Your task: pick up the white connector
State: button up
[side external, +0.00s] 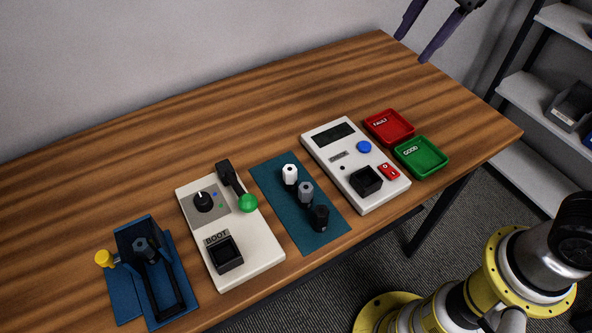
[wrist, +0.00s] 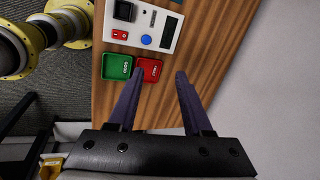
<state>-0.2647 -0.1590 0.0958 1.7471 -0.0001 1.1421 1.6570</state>
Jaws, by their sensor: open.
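The white connector (side external: 290,174) stands on the teal mat (side external: 268,177) in the middle of the table, at the end of a short row with a grey connector (side external: 305,191) and a black connector (side external: 319,217). My gripper (side external: 413,50) shows at the top right of the side view, high above the table's far right end and well away from the white connector. Its two fingers are apart with nothing between them. In the wrist view my gripper (wrist: 160,72) spreads over the wooden table, and the white connector is not visible there.
A white tester (side external: 335,155) with black socket stands right of the mat. The red FAULT tray (side external: 405,137) and green GOOD tray (side external: 437,170) lie beyond it. Left of the mat are a BOOT device (side external: 262,250) with a green-knobbed lever and a blue fixture (side external: 184,266). The table's back is clear.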

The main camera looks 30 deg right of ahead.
jog(key=w+a+f+m+g, duration=0.1)
jog(key=w+a+f, duration=0.35)
jog(key=a, duration=0.25)
jog(key=n+g+h, duration=0.1)
jog(key=n+g, duration=0.1)
send_over(290, 169)
notch_tip(290, 169, down, 11)
notch_tip(290, 169, down, 6)
jog(key=shift+s+a+f, duration=0.1)
jog(key=shift+a+f, duration=0.05)
jog(key=shift+f, duration=3.35)
jog(key=shift+c, duration=0.3)
grip_shut()
